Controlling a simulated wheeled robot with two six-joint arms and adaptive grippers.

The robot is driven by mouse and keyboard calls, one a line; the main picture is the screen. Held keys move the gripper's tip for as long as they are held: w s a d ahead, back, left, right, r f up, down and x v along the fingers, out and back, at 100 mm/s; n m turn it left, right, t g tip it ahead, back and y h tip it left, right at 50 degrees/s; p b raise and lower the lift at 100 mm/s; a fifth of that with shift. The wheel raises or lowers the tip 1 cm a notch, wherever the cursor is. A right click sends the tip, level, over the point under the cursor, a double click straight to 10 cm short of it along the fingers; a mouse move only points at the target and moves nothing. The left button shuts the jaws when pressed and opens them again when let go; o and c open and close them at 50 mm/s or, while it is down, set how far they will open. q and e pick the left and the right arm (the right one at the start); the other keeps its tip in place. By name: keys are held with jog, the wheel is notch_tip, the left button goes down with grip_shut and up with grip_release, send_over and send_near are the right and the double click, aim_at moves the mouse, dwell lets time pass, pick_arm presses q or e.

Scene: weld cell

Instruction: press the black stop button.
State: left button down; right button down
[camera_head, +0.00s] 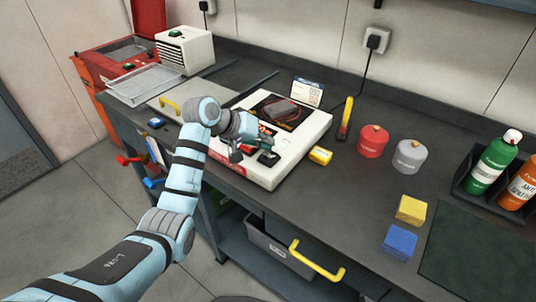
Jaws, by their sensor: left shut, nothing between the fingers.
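The white machine (311,139) sits on the dark bench, with a black panel on its top and a red strip along its front edge. My left arm comes in from the lower left, and its gripper (256,155) is over the machine's front left part, low against its top. The gripper is shut and empty. Small dark, red and green parts show around the fingers; I cannot tell clearly which is the black stop button, and the gripper hides part of that area. Whether the fingertips touch the machine cannot be told. My right gripper is out of view.
A yellow block (320,155) lies right beside the machine. Red (373,141) and grey (410,156) canisters stand further right, with yellow (411,209) and blue (400,242) blocks nearer the front. A white box (185,50) and wire tray (146,85) are at the left.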

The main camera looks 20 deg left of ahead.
aim_at(267, 153)
pick_arm(q)
jog(key=shift+f, duration=0.1)
dwell(0.7)
jog(key=shift+f+p, duration=0.2)
jog(key=shift+p, duration=0.2)
jog(key=shift+f, duration=0.1)
jog(key=shift+f, duration=0.55)
dwell(0.7)
jog(key=shift+r+p, duration=0.95)
jog(key=shift+p, duration=0.35)
jog(key=shift+r, duration=0.1)
notch_tip(267, 153, up, 5)
jog(key=p, duration=0.6)
